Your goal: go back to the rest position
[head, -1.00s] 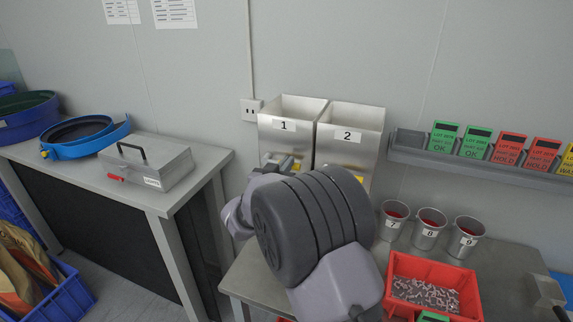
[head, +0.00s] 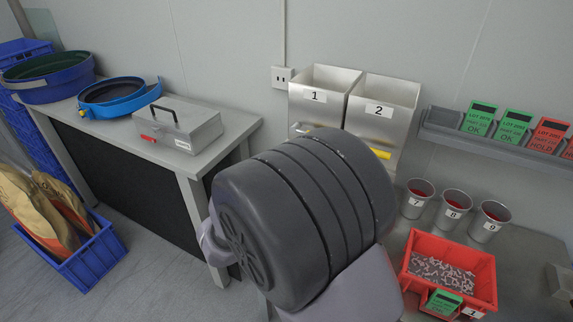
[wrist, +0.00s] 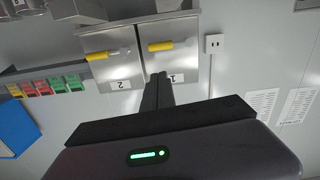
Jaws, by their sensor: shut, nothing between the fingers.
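My gripper (wrist: 157,92) shows in the wrist view with its two dark fingers together and nothing between them. That view is upside down. Beyond the fingers are the metal bins marked 1 (wrist: 181,61) and 2 (wrist: 108,72), each with a yellow handle. In the head view my grey arm fills the middle and hides my gripper. Bins 1 (head: 317,82) and 2 (head: 384,97) hang on the wall behind the arm, and the arm covers part of their lower fronts.
A red bin (head: 488,268) of small metal parts stands right of my arm. Several metal cups (head: 452,210) stand behind it. A side table (head: 225,135) on the left bears a grey toolbox (head: 185,125) and blue round containers. A blue crate (head: 112,250) is on the floor.

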